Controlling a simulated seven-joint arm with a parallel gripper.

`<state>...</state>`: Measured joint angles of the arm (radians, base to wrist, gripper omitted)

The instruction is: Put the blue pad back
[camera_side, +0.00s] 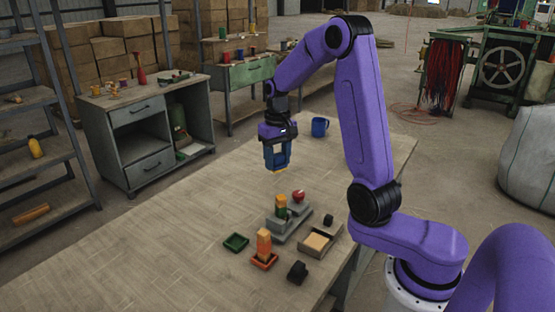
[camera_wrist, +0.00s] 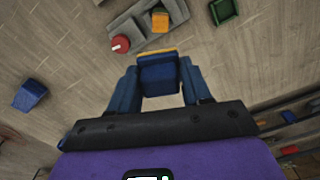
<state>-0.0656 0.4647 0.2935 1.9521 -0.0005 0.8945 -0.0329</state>
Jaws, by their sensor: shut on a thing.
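The blue pad (camera_wrist: 160,78), with a yellow strip along one edge, sits between the two blue fingers of my gripper (camera_wrist: 160,90) in the wrist view. In the side view my gripper (camera_side: 277,162) points down and holds it above the table, clear of everything. A grey stepped holder (camera_side: 290,225) stands on the table below and nearer the camera.
A green tray (camera_side: 236,242), an orange tray (camera_side: 264,262) with an orange block, a tan-filled box (camera_side: 318,242) and two black pieces (camera_side: 297,272) (camera_side: 328,220) surround the holder. The table's left part is clear.

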